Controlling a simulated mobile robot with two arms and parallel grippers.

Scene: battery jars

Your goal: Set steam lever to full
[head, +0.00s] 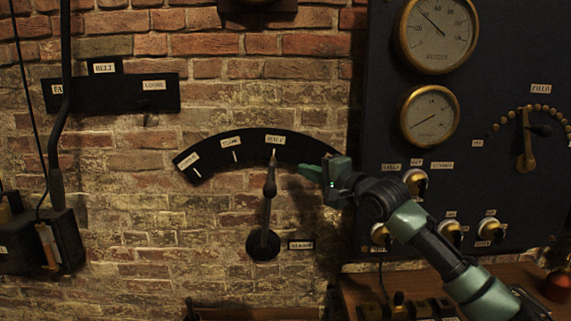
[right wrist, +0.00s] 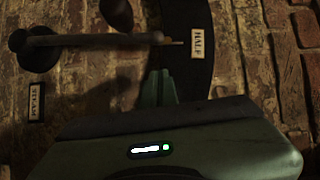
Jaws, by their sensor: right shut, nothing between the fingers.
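The steam lever (head: 269,190) is on the brick wall, nearly upright, its tip pointing at the HALF label (head: 275,140) on a black arc plate (head: 205,160). In the right wrist view the lever (right wrist: 95,40) lies across the top, pointing at the HALF label (right wrist: 197,42). My right gripper (head: 312,171) is shut and empty, right of the lever's upper part and in front of the arc's right end, which it partly hides. In the right wrist view its fingertips (right wrist: 158,82) are apart from the lever. No FULL label is readable. My left gripper is out of view.
A STEAM label (head: 301,245) is beside the lever's pivot. A dark panel (head: 375,120) with gauges (head: 430,117), knobs and a field lever (head: 526,150) stands at the right. A black belt plate (head: 130,95) is at upper left. The wall left of the lever is free.

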